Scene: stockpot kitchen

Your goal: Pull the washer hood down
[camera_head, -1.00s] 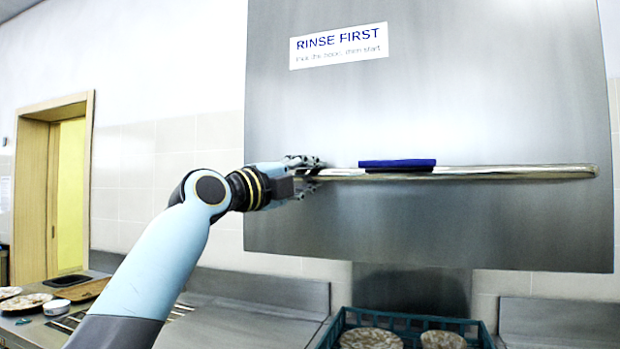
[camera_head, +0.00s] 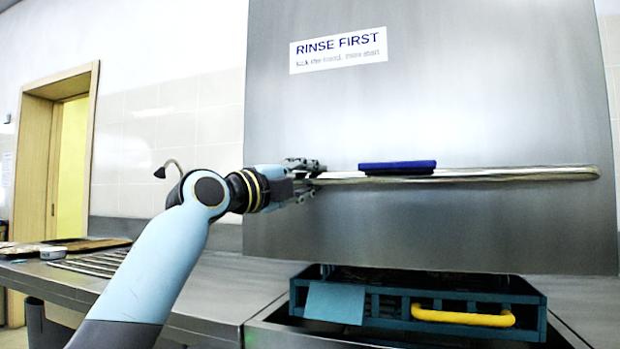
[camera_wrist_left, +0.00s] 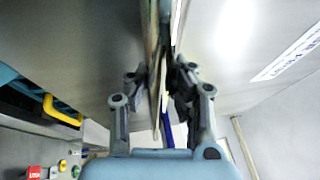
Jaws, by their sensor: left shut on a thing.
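The washer hood (camera_head: 430,110) is a large steel panel with a "RINSE FIRST" sign; its lower edge hangs a little above a teal rack. My left gripper (camera_head: 314,180) is shut on the left end of the bar. In the left wrist view the bar (camera_wrist_left: 155,70) passes between the fingers (camera_wrist_left: 155,95). My right gripper is not in view.
A teal rack (camera_head: 385,305) with a yellow handle (camera_head: 462,316) stands under the hood. A steel counter (camera_head: 215,290) with a slotted part runs to the left. A doorway (camera_head: 65,165) is at the far left.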

